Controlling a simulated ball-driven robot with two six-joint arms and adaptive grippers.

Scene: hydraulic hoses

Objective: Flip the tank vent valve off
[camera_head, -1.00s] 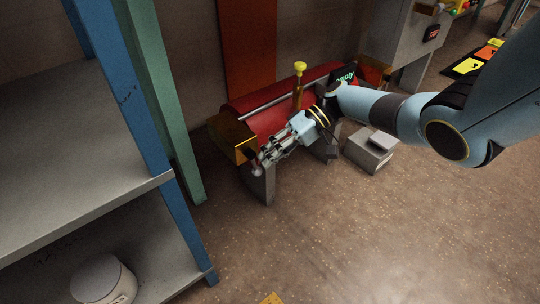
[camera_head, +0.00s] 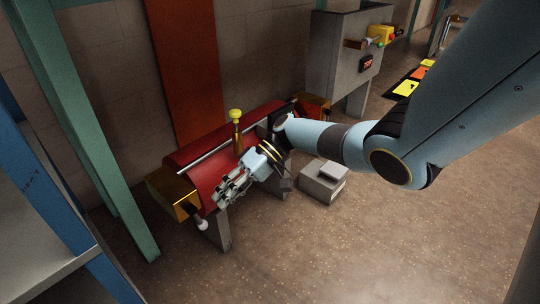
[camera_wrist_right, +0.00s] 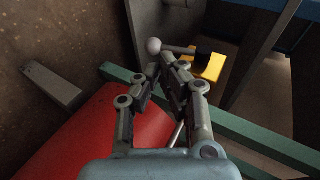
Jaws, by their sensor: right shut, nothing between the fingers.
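The red tank (camera_head: 192,155) lies along the wall with a yellow block (camera_head: 173,194) at its near end. A lever with a white ball knob (camera_head: 202,225) hangs by that block. In the wrist view the white knob (camera_wrist_right: 153,46) sits on a metal rod running to a dark hub by the yellow block (camera_wrist_right: 207,66). My right gripper (camera_head: 218,204) is shut and empty, its fingertips just short of the knob. The closed fingertips also show in the wrist view (camera_wrist_right: 162,68). A brass stem with a yellow top (camera_head: 236,116) stands upright on the tank. My left gripper is out of view.
A grey box (camera_head: 322,182) lies on the floor right of the tank. A grey cabinet (camera_head: 335,55) stands behind. Shelf posts, one green (camera_head: 85,130), rise at the left. The floor in front is clear.

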